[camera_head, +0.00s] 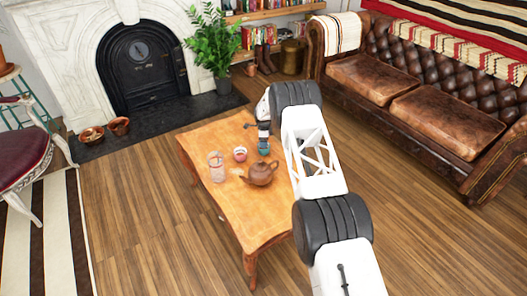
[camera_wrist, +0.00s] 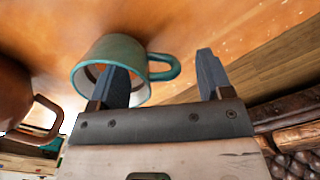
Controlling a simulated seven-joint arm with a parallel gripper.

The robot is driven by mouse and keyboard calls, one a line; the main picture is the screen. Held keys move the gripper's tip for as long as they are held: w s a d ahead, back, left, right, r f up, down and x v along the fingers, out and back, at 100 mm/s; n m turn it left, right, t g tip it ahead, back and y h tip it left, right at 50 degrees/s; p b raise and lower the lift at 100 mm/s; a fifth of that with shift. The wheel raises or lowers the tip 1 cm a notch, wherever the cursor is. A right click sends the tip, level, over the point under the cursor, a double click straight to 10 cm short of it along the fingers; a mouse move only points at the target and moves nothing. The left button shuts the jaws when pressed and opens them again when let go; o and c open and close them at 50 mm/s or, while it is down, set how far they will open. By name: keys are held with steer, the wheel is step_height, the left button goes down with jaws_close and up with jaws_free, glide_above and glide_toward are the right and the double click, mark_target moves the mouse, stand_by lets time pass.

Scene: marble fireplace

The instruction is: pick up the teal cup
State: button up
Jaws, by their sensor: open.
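The teal cup (camera_head: 263,148) stands on the wooden table (camera_head: 236,212), below my gripper (camera_head: 263,136) in the head view. In the wrist view the teal cup (camera_wrist: 107,48) shows its rim, pale inside and a handle pointing right. My gripper (camera_wrist: 161,62) is open there. Its left finger overlaps the cup's mouth, and its right finger is beyond the handle, over the table. The handle lies between the fingers. I cannot tell whether the left finger is inside the cup or touching it.
A brown teapot (camera_head: 260,174) stands close in front of the cup; its brown body also shows at the left of the wrist view (camera_wrist: 12,92). A small red-and-white cup (camera_head: 240,154) and a clear glass jar (camera_head: 216,168) stand to the left. The table's far left is bare.

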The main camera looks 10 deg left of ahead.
steer(key=c, duration=1.1)
steer(key=shift+r, duration=0.1)
steer(key=shift+r, duration=4.95)
steer(key=shift+a, duration=0.1)
steer(key=s+a+r, duration=0.4)
steer(key=s+a, duration=0.8)
steer(key=s+a+r, duration=0.5)
steer(key=s+a, duration=0.6)
steer(key=a, duration=0.1)
steer(key=shift+s+a, duration=0.2)
steer(key=shift+s, duration=0.2)
steer(key=shift+r, duration=0.1)
